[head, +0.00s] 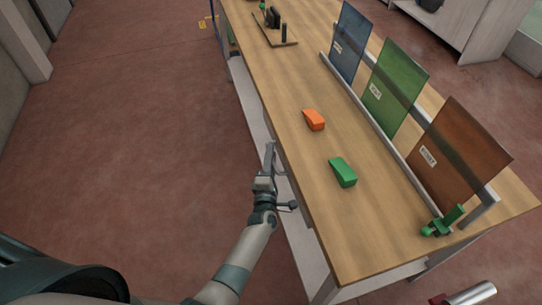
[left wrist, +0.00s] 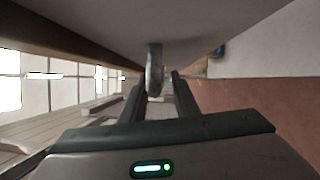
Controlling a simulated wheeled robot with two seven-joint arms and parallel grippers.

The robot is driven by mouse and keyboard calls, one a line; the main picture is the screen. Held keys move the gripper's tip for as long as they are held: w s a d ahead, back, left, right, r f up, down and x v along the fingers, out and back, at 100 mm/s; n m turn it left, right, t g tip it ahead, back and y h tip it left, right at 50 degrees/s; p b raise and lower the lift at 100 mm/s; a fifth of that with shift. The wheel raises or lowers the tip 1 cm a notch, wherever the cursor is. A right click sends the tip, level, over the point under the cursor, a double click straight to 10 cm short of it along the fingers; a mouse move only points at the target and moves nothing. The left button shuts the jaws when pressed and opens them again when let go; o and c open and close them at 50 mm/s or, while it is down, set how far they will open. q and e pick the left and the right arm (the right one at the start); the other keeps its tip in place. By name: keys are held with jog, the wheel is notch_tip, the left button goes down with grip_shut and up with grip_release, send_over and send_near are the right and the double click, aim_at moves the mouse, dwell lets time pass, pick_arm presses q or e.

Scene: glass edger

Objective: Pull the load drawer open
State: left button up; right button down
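My left gripper (head: 270,158) is at the left long side of the wooden-topped table, just below the top's edge. In the left wrist view its two dark fingers (left wrist: 160,95) are apart. A grey rounded bar, apparently a handle (left wrist: 155,68), stands between the fingertips, with a gap visible on its right side. I cannot tell whether either finger touches it. A pale grey surface (left wrist: 225,22) fills the top of the wrist view close to the fingers. The drawer itself is not clearly distinguishable in the head view. My right gripper is not in view.
The table top (head: 290,150) carries an orange block (head: 313,120), a green block (head: 342,172) and a rack with blue (head: 348,42), green (head: 395,85) and brown (head: 458,150) panels. A green clamp-like item (head: 442,222) is near the right end. The red floor (head: 150,130) left of the table is clear.

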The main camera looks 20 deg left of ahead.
pick_arm(q)
jog(key=shift+w, duration=0.2)
grip_shut()
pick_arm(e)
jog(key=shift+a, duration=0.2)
pick_arm(q)
jog(key=shift+s+a, duration=0.1)
jog(key=shift+a, duration=0.1)
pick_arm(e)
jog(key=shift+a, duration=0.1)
